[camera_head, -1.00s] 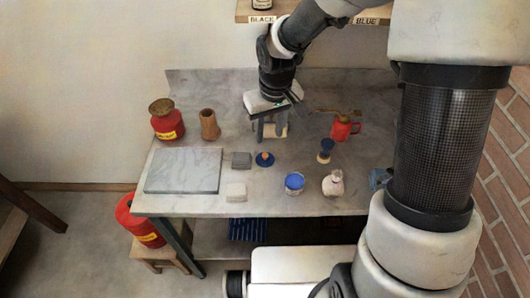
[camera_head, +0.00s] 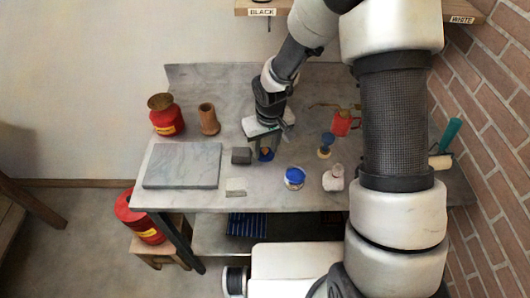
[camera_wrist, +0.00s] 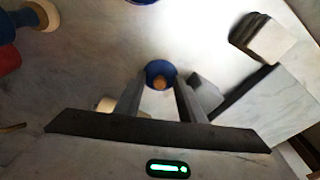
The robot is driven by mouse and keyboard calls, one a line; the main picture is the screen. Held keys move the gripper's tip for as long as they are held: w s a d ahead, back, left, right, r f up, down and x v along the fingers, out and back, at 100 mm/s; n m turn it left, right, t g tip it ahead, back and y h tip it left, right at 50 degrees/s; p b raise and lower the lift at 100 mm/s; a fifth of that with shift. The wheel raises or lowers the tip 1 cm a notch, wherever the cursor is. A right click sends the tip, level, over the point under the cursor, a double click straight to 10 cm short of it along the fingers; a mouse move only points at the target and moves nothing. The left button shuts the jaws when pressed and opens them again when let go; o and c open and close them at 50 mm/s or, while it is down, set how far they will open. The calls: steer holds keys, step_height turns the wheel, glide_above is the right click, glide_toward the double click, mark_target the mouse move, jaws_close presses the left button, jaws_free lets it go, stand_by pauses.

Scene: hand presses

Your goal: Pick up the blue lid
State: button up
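The blue lid (camera_head: 267,155) is a small blue disc with a brown wooden knob. It lies on the grey stone worktop (camera_head: 270,198), right of the grey block. My gripper (camera_head: 264,148) is over the lid, pointing down, and partly covers it in the head view. In the wrist view the lid (camera_wrist: 153,68) shows between and just beyond the fingertips of my gripper (camera_wrist: 160,84). The two fingers are apart, with the knob between their lines and nothing held. I cannot tell the exact height of the fingertips above the lid.
Close left are a dark grey block (camera_head: 241,156) and a white block (camera_head: 236,187). A stone slab (camera_head: 182,166) lies at the left.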

jaws_close()
steer(key=shift+s, duration=0.1)
